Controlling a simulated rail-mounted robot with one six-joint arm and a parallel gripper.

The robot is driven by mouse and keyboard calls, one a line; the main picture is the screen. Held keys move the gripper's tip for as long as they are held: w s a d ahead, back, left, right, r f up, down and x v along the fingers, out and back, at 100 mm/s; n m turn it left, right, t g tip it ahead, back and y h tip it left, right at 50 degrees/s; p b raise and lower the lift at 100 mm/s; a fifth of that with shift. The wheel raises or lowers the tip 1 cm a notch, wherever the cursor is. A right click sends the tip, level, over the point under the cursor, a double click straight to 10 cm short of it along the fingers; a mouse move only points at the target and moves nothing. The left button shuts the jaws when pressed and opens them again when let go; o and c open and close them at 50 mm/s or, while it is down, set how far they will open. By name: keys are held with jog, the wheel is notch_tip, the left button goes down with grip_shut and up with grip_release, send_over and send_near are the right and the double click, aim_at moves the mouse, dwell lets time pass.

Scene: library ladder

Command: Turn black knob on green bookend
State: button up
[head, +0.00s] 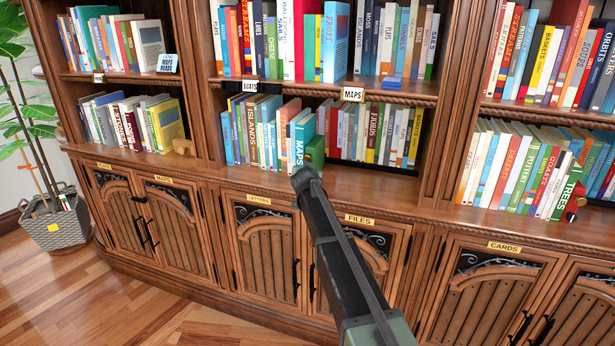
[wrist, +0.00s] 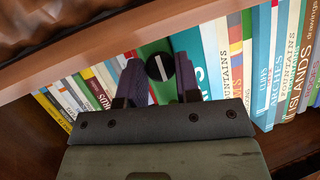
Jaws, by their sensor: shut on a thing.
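The green bookend (head: 315,151) stands on the middle shelf at the right end of a row of books, beside the "MAPS" book. In the wrist view the green bookend (wrist: 152,48) shows behind my fingers. Its round black knob (wrist: 160,67) has a white line that leans slightly, its top to the left. My gripper (wrist: 159,64) has one dark finger on each side of the knob and is shut on it. In the head view my gripper (head: 304,172) reaches the bookend's front, and my arm hides the knob there.
Rows of books (head: 260,130) fill the shelf to the left, with more books (head: 370,132) to the right. A shelf board (head: 390,98) runs above. Cabinet doors (head: 265,250) lie below. A potted plant (head: 55,222) stands far left.

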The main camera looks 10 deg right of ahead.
dwell(0.4)
jog(key=o, duration=0.6)
jog(key=shift+o, duration=0.2)
jog(key=p+v, duration=0.4)
jog(key=v, duration=0.6)
jog(key=shift+s+r, duration=0.15)
jog(key=shift+s, duration=0.2)
jog(key=shift+a, duration=0.15)
